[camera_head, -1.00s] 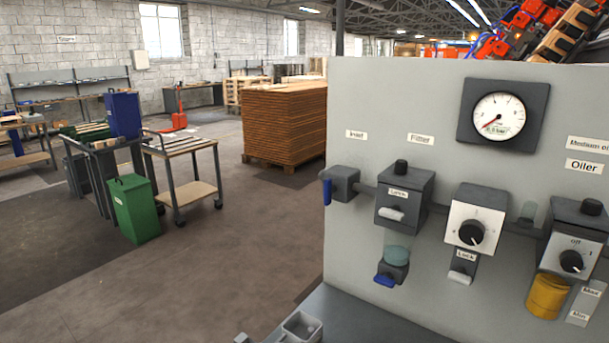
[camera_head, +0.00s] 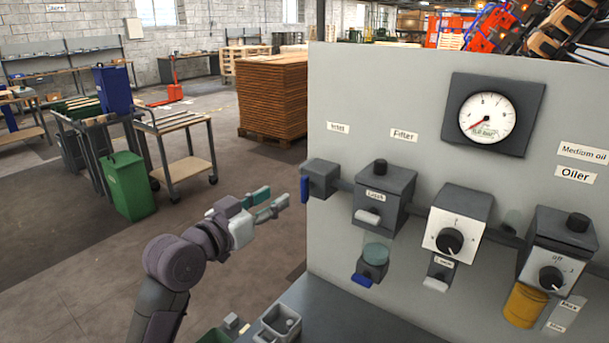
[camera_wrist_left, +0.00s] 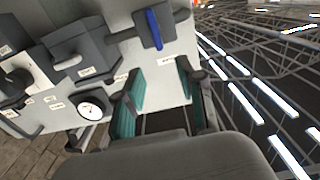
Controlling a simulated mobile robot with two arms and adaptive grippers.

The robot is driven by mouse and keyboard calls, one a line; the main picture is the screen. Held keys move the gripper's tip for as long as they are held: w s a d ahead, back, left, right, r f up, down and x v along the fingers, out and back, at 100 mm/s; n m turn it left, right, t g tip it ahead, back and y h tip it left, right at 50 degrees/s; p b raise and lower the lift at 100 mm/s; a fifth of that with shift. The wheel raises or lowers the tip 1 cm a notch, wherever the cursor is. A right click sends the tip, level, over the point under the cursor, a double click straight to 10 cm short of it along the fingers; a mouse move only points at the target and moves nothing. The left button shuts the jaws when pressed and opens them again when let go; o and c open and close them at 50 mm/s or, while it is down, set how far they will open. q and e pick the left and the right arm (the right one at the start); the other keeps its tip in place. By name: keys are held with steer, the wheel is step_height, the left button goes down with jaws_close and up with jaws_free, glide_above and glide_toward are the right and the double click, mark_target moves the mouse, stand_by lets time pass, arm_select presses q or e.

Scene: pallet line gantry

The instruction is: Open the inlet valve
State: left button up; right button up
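The inlet valve is a dark grey block (camera_head: 321,178) at the left end of the pipe on the panel, under the "Inlet" label. Its blue handle (camera_head: 305,190) hangs straight down on the block's left side. In the left wrist view the blue handle (camera_wrist_left: 153,29) shows near the top, beyond the fingers. My left gripper (camera_head: 277,196) is just left of the handle, at about its height, and apart from it. Its teal-padded fingers are spread with nothing between them, as the left wrist view (camera_wrist_left: 160,78) also shows. My right gripper is in neither view.
The upright grey panel (camera_head: 420,90) carries the filter (camera_head: 384,198), a regulator knob (camera_head: 449,241), a gauge (camera_head: 487,118) and the oiler (camera_head: 560,245) right of the valve. A small grey tray (camera_head: 279,325) is on the ledge below. The floor to the left has carts and stacked boards.

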mark_target(302, 180)
arm_select(q)
steer(key=p+x, duration=0.3)
steer(key=x, duration=0.7)
steer(key=shift+r, duration=0.1)
steer(key=shift+w+d, duration=0.4)
steer(key=shift+w, duration=0.15)
steer(key=shift+c, duration=0.3)
jaws_close()
